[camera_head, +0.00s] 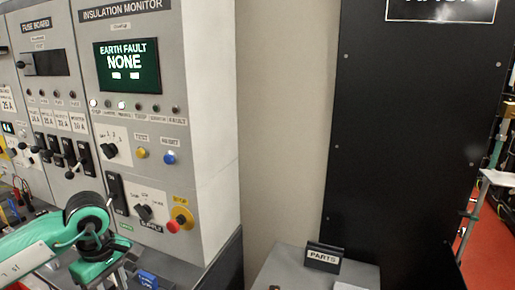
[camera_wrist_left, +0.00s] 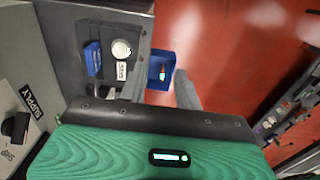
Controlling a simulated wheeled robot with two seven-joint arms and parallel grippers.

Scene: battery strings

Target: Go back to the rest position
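My left arm comes in from the lower left in the head view, with its green and black wrist in front of the cabinet's lower panel. In the left wrist view my left gripper (camera_wrist_left: 161,78) has its two grey fingers apart, with nothing held between them. A blue bin (camera_wrist_left: 154,83) with a small item inside shows beyond the fingers, lower down. The fingertips are hard to make out in the head view. My right gripper is in neither view.
The insulation monitor (camera_head: 150,125) stands close to my left arm; its screen (camera_head: 128,66) reads "EARTH FAULT NONE". A red stop button (camera_head: 180,221) sticks out beside the arm. A PARTS sign (camera_head: 324,257) stands on a grey surface. A black panel (camera_head: 415,140) rises at right.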

